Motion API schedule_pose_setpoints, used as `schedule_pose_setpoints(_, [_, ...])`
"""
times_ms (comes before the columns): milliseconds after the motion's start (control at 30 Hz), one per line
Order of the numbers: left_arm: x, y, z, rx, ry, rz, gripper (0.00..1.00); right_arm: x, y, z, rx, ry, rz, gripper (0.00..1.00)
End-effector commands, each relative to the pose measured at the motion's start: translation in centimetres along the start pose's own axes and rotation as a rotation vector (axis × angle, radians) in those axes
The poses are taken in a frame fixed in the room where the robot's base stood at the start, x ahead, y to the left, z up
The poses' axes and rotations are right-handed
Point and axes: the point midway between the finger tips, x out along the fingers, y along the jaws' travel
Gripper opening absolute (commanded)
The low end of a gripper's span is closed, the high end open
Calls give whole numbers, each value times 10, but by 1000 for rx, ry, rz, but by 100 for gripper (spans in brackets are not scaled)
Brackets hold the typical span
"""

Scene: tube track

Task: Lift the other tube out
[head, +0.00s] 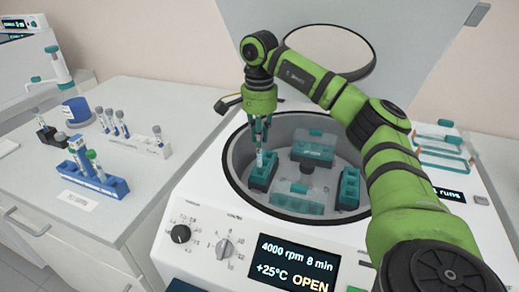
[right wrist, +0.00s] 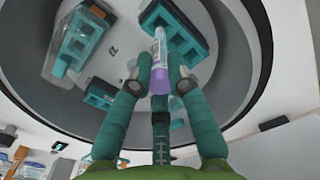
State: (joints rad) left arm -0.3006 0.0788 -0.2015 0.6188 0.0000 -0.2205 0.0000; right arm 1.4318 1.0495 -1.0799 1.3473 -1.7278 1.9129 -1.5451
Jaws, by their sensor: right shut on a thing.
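My right gripper (head: 261,128) reaches down into the open centrifuge (head: 232,157) at the left side of its bowl. In the right wrist view the gripper (right wrist: 158,80) is shut on a tube (right wrist: 160,48) with a purple cap. The tube's lower end is at or just above a teal rotor bucket (right wrist: 186,22); I cannot tell if it is clear of the slot. The same bucket shows in the head view (head: 262,172) under the fingers. Another teal bucket (head: 348,188) sits at the right of the bowl. My left gripper is not in view.
The lid (head: 330,50) stands open behind the bowl. The front display reads 4000 rpm, 8 min, OPEN. On the left bench are a blue rack (head: 115,186) with tubes, a white rack (head: 150,146) and a blue container (head: 77,111). Clear teal-edged covers (head: 440,150) lie at the right.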

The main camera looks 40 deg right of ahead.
Motion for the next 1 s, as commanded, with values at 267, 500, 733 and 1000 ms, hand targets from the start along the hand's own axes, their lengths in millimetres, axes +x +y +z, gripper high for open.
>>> schedule_pose_setpoints(267, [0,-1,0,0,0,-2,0,-9,0,0,0,0,1,1])
schedule_pose_setpoints(500, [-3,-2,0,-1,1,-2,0,-12,0,0,0,0,1,1])
schedule_pose_setpoints(733, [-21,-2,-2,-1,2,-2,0,-28,0,0,1,0,1,1])
schedule_pose_setpoints(1000, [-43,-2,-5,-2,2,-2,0,-47,0,0,1,0,2,1])
